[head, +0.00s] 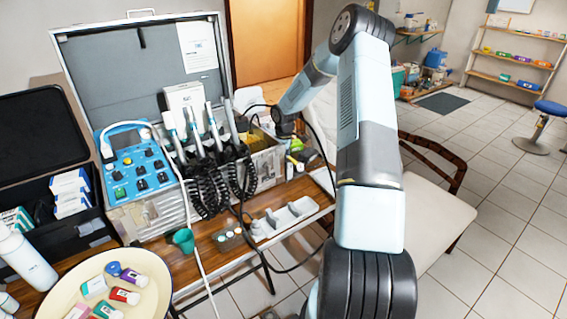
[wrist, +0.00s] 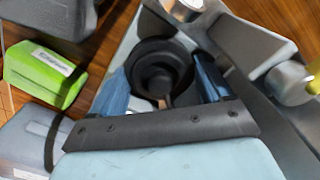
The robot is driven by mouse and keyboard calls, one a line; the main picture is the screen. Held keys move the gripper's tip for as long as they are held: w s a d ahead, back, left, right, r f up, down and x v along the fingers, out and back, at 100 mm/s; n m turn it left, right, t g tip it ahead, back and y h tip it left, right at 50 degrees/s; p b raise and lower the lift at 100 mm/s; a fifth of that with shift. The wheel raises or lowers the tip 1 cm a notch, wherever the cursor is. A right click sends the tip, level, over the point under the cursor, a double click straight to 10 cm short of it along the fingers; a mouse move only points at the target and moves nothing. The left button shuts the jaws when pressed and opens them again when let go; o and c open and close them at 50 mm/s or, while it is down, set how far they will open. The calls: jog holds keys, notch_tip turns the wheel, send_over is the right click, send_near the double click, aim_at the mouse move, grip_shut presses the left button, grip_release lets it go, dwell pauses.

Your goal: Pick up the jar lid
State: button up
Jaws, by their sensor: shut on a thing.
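A dark, round, ringed piece that looks like the jar lid (wrist: 152,70) sits between the two blue fingers of my gripper (wrist: 165,88) in the wrist view. My gripper is shut on it. The gripper's dark front bar hides the lid's near edge. I cannot tell whether the lid is clear of what lies under it. In the head view my arm reaches down to the right end of the open case, and the fingers and lid cannot be made out there.
A green box (wrist: 45,74) lies left of my gripper in the wrist view. In the head view the open case (head: 265,168) with its blue control panel stands left of my arm. A grey tray (head: 283,219) and a green cup (head: 184,239) are on the wooden table.

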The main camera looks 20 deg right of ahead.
notch_tip(320, 180, up, 18)
dwell(0.6)
dwell(0.5)
